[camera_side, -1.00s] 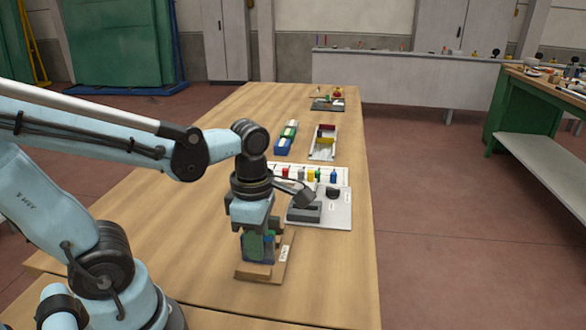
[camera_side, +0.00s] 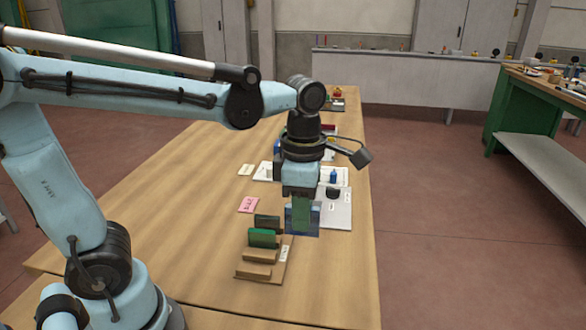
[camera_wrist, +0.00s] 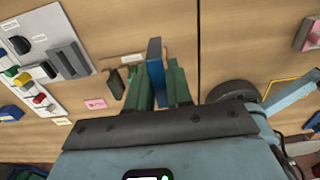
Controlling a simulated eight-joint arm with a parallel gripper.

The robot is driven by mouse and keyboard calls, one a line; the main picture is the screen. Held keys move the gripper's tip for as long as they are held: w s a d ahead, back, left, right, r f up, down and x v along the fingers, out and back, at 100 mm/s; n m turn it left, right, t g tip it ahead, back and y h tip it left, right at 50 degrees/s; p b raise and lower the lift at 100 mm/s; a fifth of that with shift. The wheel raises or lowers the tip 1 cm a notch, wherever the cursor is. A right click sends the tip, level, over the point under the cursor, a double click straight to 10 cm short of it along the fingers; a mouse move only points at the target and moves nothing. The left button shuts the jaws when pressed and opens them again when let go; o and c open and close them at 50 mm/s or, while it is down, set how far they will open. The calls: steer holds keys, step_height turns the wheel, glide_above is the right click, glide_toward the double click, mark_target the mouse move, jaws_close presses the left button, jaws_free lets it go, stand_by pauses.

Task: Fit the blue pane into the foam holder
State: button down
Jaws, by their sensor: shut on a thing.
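My gripper (camera_side: 301,212) is shut on the blue pane (camera_side: 312,231), which stands upright between green fingers. In the wrist view the pane (camera_wrist: 155,60) shows edge-on and sticks out past the fingertips. The pane is in the air, to the right of and above a tan slotted rack (camera_side: 246,273) that holds green pieces (camera_side: 262,238). A dark grey slotted block (camera_wrist: 70,60) on a light board may be the foam holder; I cannot tell for sure. In the side view my gripper and the pane hide that block.
The light grey board (camera_side: 341,213) also carries a black knob (camera_side: 333,193). Small coloured parts stand behind it, with a blue one (camera_side: 333,176) in sight. A pink note (camera_side: 249,205) lies left of my gripper. The table's right edge is close by; its left part is bare.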

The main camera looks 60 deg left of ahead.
steer(key=w+a+f, duration=0.2)
steer(key=w+a, duration=0.5)
steer(key=w, duration=0.5)
steer(key=a+f, duration=0.2)
steer(key=a, duration=0.1)
steer(key=w+a+f, duration=0.1)
steer(key=a+f, duration=0.1)
steer(key=a, duration=0.2)
steer(key=w+a+f, duration=0.1)
steer(key=a+f, duration=0.2)
steer(key=a, duration=0.1)
steer(key=shift+w, duration=0.25)
steer(key=shift+f, duration=2)
steer(key=shift+d+f, duration=0.1)
steer(key=shift+f, duration=0.15)
